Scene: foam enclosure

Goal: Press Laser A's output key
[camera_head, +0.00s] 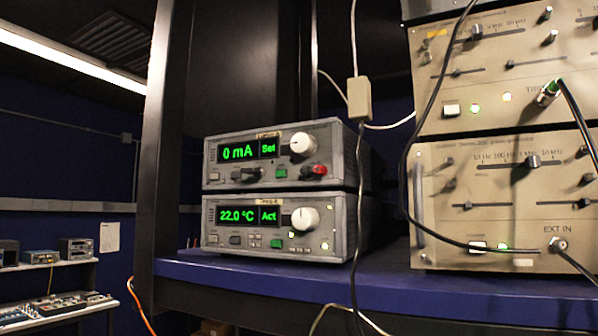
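Two grey instruments are stacked on a blue shelf. The upper unit (325,150) has a green display reading "0 mA" and "Set", a white knob (302,145), a green key (281,173) and a red-tipped knob or connector (314,171). The lower unit (340,225) reads "22.0 °C" and "Act", with a white knob (305,218) and a green key (277,243). Small labels sit at the top edge of each front; their text is too small to read surely. I cannot tell which key is Laser A's output key. Neither gripper is in view.
Beige generators (500,200) are stacked at the right, with black cables hanging before them. A dark post (168,150) stands left of the instruments. The blue shelf (250,278) has a bare front strip. A far bench (50,305) holds other equipment.

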